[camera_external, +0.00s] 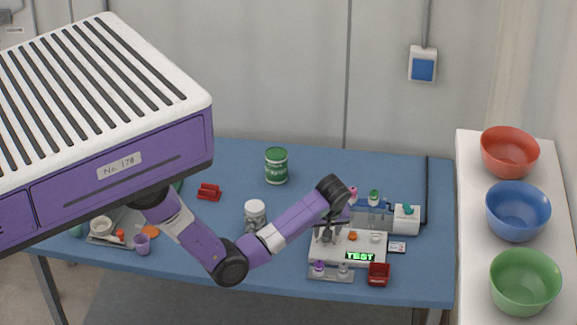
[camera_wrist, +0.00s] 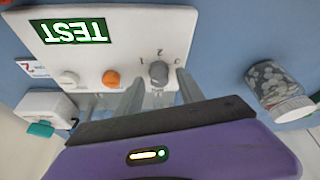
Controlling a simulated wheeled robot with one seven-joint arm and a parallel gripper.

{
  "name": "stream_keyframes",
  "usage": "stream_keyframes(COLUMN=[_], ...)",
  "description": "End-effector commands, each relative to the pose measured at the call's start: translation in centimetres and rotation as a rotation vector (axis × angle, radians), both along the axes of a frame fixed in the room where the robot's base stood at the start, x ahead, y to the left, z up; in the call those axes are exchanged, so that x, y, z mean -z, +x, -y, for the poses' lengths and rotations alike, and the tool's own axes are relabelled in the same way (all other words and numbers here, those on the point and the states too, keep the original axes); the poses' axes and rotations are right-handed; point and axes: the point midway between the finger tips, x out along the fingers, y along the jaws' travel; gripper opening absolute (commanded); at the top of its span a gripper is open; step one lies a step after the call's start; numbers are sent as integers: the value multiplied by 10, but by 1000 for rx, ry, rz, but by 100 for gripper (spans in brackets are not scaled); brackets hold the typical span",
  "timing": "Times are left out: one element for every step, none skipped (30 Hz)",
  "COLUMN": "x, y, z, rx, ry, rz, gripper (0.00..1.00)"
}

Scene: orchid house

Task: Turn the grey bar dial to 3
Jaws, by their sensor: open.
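The grey bar dial (camera_wrist: 159,72) sits on a white panel (camera_wrist: 130,25), which appears upside down in the wrist view. Which mark the bar points to is too small to tell. My gripper (camera_wrist: 160,77) is open, with one finger on each side of the dial; whether they touch it I cannot tell.
On the panel are an orange knob (camera_wrist: 111,78), a white knob (camera_wrist: 69,78) and a lit TEST display (camera_wrist: 70,31). A jar (camera_wrist: 275,85) stands beside it. A red holder (camera_external: 378,274) is at the panel's front right. A green tin (camera_external: 276,166) stands farther back on the blue table.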

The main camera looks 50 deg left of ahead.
Motion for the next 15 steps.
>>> stream_keyframes(x=[0, 0, 0, 0, 0, 0, 0, 0, 0, 0, 0, 0, 0, 0, -1], y=[0, 0, 0, 0, 0, 0, 0, 0, 0, 0, 0, 0, 0, 0, 0], z=[0, 0, 0, 0, 0, 0, 0, 0, 0, 0, 0, 0, 0, 0, 0], rx=[0, 0, 0, 0, 0, 0, 1, 0, 1, 1, 1, 1, 1, 2, 4], ry=[0, 0, 0, 0, 0, 0, 0, 0, 0, 0, 0, 0, 0, 0, 0], rz=[0, 0, 0, 0, 0, 0, 0, 0, 0, 0, 0, 0, 0, 0, 0], gripper=[45, 43, 35, 29, 24, 16, 10, 4, 0, 0, 0, 0, 0, 0, 0])
